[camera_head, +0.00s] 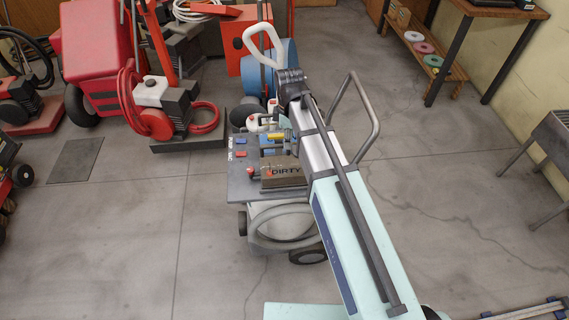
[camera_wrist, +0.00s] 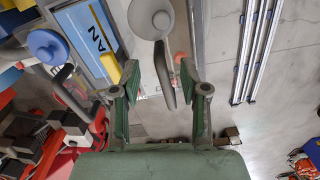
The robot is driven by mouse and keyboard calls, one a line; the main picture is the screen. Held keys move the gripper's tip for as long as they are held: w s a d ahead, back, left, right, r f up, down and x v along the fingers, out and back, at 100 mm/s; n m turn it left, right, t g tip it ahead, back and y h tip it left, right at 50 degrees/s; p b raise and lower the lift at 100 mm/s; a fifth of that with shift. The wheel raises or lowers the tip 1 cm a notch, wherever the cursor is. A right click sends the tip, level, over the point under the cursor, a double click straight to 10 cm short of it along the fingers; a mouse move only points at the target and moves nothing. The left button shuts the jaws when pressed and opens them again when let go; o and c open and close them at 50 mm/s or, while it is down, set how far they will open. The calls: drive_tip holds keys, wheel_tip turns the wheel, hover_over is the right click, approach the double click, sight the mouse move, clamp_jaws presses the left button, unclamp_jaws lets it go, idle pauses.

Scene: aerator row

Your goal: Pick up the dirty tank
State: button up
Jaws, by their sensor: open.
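The dirty tank (camera_head: 284,174) is a brown-grey box with the word DIRTY on its side. It sits on the grey deck of a wheeled cart (camera_head: 240,187), and my arm covers its right end. My gripper (camera_wrist: 158,66) is open in the wrist view, with its two green fingers apart. A grey, curved handle-like part (camera_wrist: 165,76) shows between the fingers; I cannot tell whether it belongs to the dirty tank or whether the fingers touch it. A blue panel with the letters "AN" (camera_wrist: 101,40) lies left of the fingers. In the head view my arm hides the gripper.
A red machine with a coiled hose (camera_head: 165,110) stands to the left. A wooden shelf (camera_head: 430,55) is at the back right.

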sight(278, 162)
drive_tip(key=shift+f+p, duration=1.2)
drive_tip(key=shift+f, duration=1.6)
drive_tip(key=shift+a, duration=0.1)
clamp_jaws()
